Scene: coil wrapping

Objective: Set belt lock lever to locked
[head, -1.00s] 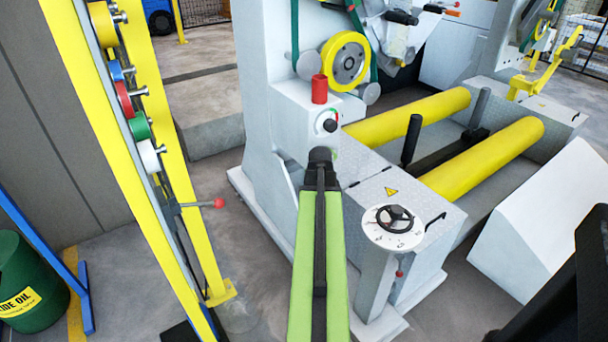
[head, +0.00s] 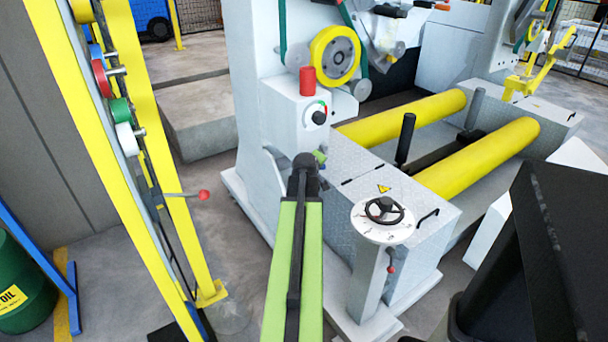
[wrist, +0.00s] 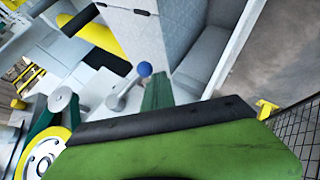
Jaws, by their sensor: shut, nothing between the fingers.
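A small lever with a blue ball knob (wrist: 144,69) and a short grey rod shows in the wrist view. It stands off a pale machine face beside a dark green strip (wrist: 157,92). I cannot tell for sure that it is the belt lock lever, nor which position it is in; I cannot pick it out in the head view. My gripper (head: 320,157) is at the far end of my green arm, in front of the white machine column. It is shut and empty. Its fingertips are not clear in either view, and no contact with the lever shows.
A red-knobbed lever (head: 203,194) sticks out from the yellow frame (head: 92,130) at left. A handwheel pedestal (head: 384,222) stands right of my arm. A red button (head: 307,80) and black knob (head: 319,117) are on the column. Yellow rollers (head: 480,158) lie at right.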

